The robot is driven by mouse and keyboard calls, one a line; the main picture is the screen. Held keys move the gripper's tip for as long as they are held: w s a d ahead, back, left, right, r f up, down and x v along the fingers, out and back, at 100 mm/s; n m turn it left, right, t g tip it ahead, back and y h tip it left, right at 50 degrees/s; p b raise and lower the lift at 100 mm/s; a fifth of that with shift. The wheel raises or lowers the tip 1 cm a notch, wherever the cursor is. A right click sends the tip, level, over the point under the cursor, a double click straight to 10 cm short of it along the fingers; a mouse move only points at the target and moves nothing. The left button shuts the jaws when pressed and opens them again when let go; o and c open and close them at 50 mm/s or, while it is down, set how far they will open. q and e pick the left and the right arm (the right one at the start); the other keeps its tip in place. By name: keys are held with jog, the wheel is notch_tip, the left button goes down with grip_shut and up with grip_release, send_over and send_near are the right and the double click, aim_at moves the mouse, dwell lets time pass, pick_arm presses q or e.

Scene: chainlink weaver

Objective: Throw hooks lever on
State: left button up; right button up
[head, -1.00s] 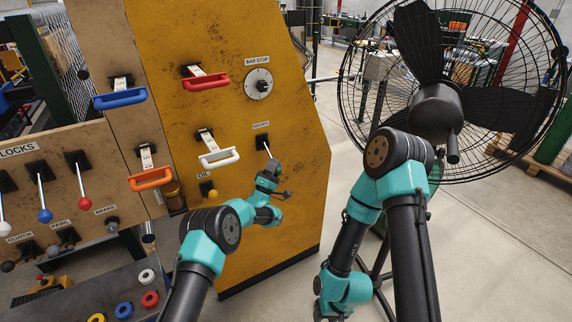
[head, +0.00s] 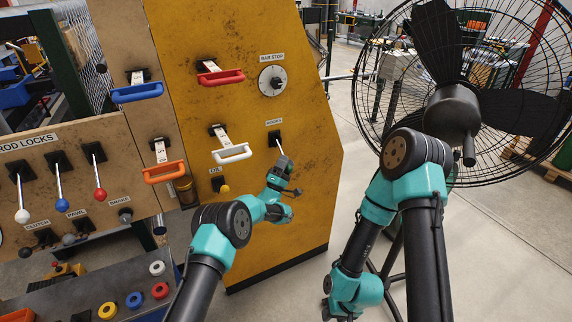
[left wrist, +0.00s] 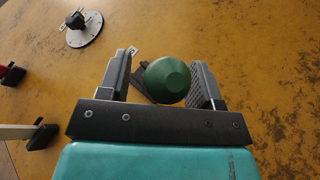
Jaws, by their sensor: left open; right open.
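The hooks lever (head: 279,145) is a thin light rod on a black plate, under a small label on the yellow panel (head: 300,215). Its green knob (left wrist: 167,80) shows in the left wrist view; in the head view my gripper hides it. My left gripper (head: 284,166) is at the lever's end. In the left wrist view its two fingers (left wrist: 160,84) are open, one on each side of the knob, with a gap on the left and a narrower one on the right. My right arm hangs at the right; its fingers are not visible.
The bar stop dial (head: 272,81) is above the lever. Red (head: 221,77) and white (head: 232,153) handles and a yellow oil button (head: 224,188) are to its left. A large fan (head: 455,110) stands at the right behind my right arm. The floor (head: 490,250) there looks clear.

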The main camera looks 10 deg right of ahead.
pick_arm(q)
jog(key=shift+f, duration=0.1)
jog(key=v, duration=1.7)
jog(key=shift+a+f, duration=0.1)
jog(key=s+a+f+m+g+y, duration=0.1)
jog(key=s+a+f+g+y, duration=0.45)
jog(key=a, duration=0.45)
jog(key=s+a+f+m+g+y, duration=0.1)
jog(key=s+a+f+g+y, duration=0.1)
jog(key=s+a+f+y, duration=0.45)
jog(key=s+a+m+g+y, duration=0.1)
jog(key=s+a+g, duration=0.2)
jog(key=s, duration=0.6)
jog(key=s+a+m+g+y, duration=0.1)
jog(key=s+a+g, duration=0.2)
jog(key=s+a, duration=0.2)
jog(key=s+a+f+m+g+y, duration=0.1)
jog(key=s+a+g, duration=0.3)
jog(key=s, duration=0.8)
jog(key=shift+s+a+m, duration=0.3)
jog(key=shift+a+m, duration=0.2)
jog(key=shift+a, duration=0.1)
